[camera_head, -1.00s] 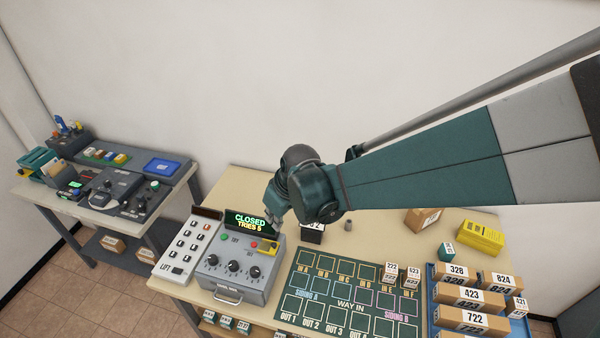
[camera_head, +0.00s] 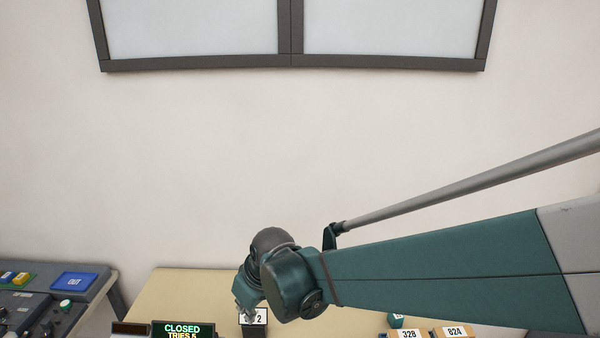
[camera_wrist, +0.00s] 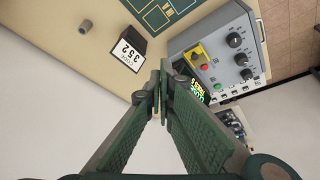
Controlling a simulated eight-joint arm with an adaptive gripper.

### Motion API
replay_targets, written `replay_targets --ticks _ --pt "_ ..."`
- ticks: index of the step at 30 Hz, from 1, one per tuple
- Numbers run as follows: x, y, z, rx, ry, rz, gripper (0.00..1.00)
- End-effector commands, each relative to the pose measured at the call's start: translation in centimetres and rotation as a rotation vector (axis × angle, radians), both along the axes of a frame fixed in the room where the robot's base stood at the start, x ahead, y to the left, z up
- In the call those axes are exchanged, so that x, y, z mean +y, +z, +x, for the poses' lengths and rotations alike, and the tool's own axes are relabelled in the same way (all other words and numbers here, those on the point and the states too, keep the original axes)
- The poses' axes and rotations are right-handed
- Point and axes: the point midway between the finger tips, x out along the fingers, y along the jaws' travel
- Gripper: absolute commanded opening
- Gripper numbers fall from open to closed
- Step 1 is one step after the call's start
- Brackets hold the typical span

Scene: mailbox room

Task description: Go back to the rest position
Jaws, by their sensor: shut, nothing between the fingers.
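My gripper (camera_wrist: 161,95) is shut and empty in the wrist view, its two green fingers meeting at the tips. In the head view my gripper (camera_head: 243,306) hangs at the end of my green arm, above the back of the beige table (camera_head: 185,290). In the wrist view the fingertips show over the gap between a dark block with a white card reading 352 (camera_wrist: 127,50) and the grey control box (camera_wrist: 232,45). In the head view the card block (camera_head: 256,318) is partly behind my gripper.
A display (camera_head: 183,330) reads CLOSED, TRIES 5. Brown boxes labelled 328 (camera_head: 408,334) and 824 (camera_head: 455,331) show at the lower edge. A side table with a blue tray (camera_head: 74,282) stands at left. The wall and window (camera_head: 200,30) lie behind; the air above the table is clear.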

Motion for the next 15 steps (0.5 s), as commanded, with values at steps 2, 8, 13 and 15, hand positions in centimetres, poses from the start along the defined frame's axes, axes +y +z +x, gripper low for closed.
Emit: replay_targets --ticks 2,8,13,15 --pt "-2.1 0.4 -0.1 -0.007 -0.040 0.004 0.00" --pt "-6.7 1.6 -0.4 -0.025 -0.137 0.016 0.00" --pt "-10.5 2.3 -1.0 -0.040 -0.218 0.026 0.00" --pt "-12.0 2.6 -1.3 -0.047 -0.252 0.030 0.00"
